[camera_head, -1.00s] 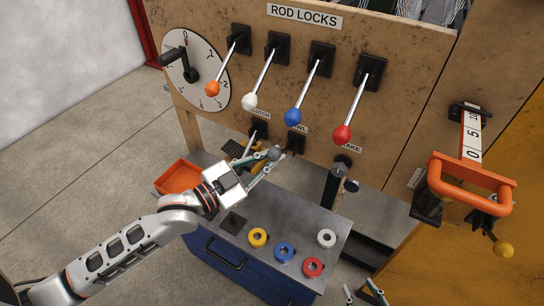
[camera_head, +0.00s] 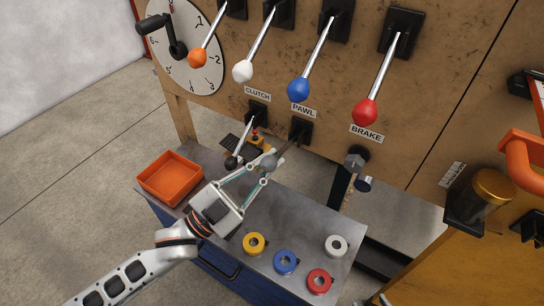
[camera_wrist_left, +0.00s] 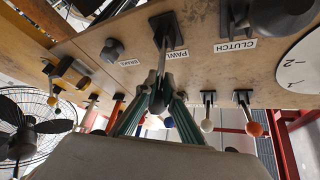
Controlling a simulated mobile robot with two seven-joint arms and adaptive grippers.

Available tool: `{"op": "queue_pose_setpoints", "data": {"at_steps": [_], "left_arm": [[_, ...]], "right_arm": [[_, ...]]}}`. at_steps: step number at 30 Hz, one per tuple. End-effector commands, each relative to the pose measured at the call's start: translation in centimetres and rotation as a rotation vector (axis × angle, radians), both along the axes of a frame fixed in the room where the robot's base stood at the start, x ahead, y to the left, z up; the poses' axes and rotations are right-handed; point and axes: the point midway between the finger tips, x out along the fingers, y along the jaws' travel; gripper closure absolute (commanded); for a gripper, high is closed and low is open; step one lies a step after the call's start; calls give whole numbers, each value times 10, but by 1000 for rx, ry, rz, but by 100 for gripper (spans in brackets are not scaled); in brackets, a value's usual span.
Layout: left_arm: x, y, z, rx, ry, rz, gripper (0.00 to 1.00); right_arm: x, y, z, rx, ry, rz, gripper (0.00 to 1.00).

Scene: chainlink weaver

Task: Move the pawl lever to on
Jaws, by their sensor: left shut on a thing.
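The pawl lever (camera_head: 284,147) comes out of a black mount under the PAWL label (camera_head: 303,110) on the wooden panel. It points out from the panel, toward the lower left in the head view. Its rounded grey knob is between the fingertips of my left gripper (camera_head: 266,168), which is shut on it. In the left wrist view, the lever's rod (camera_wrist_left: 162,60) runs from its mount to my left gripper (camera_wrist_left: 157,100), whose fingers partly hide the knob. Only a sliver at the bottom edge of the head view may be my right gripper; its jaws cannot be made out.
The clutch lever (camera_head: 243,138) with a dark knob is close left of my gripper. Rod levers with coloured knobs hang above. A workbench (camera_head: 290,215) below holds an orange tray (camera_head: 170,177) and coloured rings.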

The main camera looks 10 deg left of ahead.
Motion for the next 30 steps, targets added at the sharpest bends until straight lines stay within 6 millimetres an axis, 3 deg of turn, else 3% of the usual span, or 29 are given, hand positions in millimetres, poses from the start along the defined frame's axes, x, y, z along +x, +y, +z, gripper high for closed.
{"op": "queue_pose_setpoints", "data": {"at_steps": [1, 30], "left_arm": [[-7, -5, -8, -20, -16, -13, 100], [-7, -4, -19, -24, -51, -13, 100]], "right_arm": [[-3, 2, -7, 4, 9, 3, 60], [0, 7, -3, 15, -2, 9, 60]]}}
